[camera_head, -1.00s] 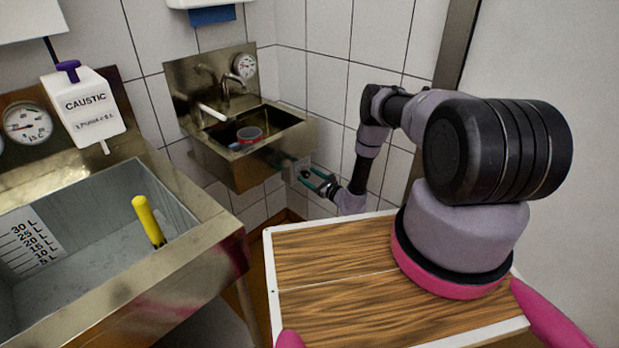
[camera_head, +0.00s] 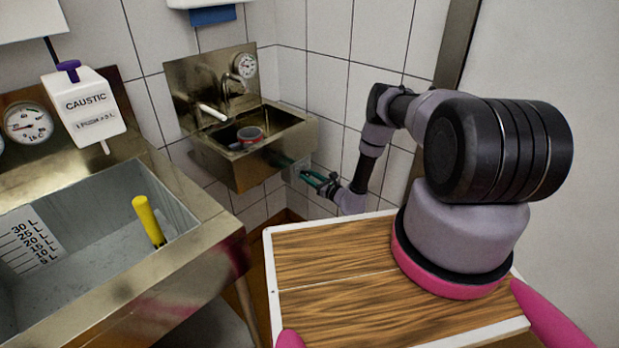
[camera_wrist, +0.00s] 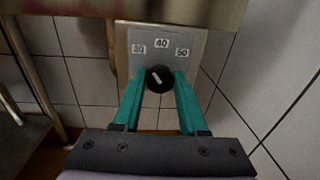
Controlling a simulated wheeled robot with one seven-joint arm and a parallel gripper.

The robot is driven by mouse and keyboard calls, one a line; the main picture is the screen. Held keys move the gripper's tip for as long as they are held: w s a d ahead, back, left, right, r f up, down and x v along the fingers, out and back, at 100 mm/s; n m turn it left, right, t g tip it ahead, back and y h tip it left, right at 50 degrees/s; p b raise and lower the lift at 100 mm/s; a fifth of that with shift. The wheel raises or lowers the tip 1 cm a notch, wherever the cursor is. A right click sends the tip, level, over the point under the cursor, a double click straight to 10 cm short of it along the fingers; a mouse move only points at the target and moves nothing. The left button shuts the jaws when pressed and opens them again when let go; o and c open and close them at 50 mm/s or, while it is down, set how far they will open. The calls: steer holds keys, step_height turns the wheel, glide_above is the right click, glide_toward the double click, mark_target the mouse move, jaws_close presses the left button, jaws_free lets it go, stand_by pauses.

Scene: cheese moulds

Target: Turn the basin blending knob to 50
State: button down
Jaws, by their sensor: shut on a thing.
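The basin blending knob (camera_wrist: 160,78) is round and black with a pale pointer line. In the wrist view the line slants toward the upper left, between the 30 and 40 marks. The knob sits on a grey plate (camera_wrist: 140,62) marked 30, 40 and 50 from left to right, under the front of the small basin (camera_head: 240,167). My gripper (camera_wrist: 160,82) has its two teal fingers on either side of the knob, shut on it. In the head view my gripper (camera_head: 312,178) is at the plate, and the knob is too small to make out.
The small steel basin has a tap (camera_head: 232,85), a round gauge (camera_head: 244,65) and a reddish-rimmed cup (camera_head: 249,134). A large sink (camera_head: 95,250) with a yellow-handled tool (camera_head: 148,220) stands left. A wooden-topped surface (camera_head: 330,275) lies below my arm.

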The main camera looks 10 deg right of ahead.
steer(key=m, duration=0.3)
steer(key=shift+d, duration=0.1)
steer(key=m, duration=0.4)
steer(key=shift+d+m, duration=0.1)
steer(key=shift+m, duration=0.3)
steer(key=m, duration=0.4)
steer(key=shift+g, duration=0.4)
steer(key=shift+f+m+y, duration=0.1)
steer(key=shift+m+y, duration=0.3)
steer(key=shift+m, duration=1.5)
steer(key=shift+c, duration=2.3)
jaws_free()
steer(key=v, duration=1)
steer(key=shift+s+d+r, duration=0.2)
steer(key=shift+s+d, duration=0.05)
steer(key=shift+d, duration=0.05)
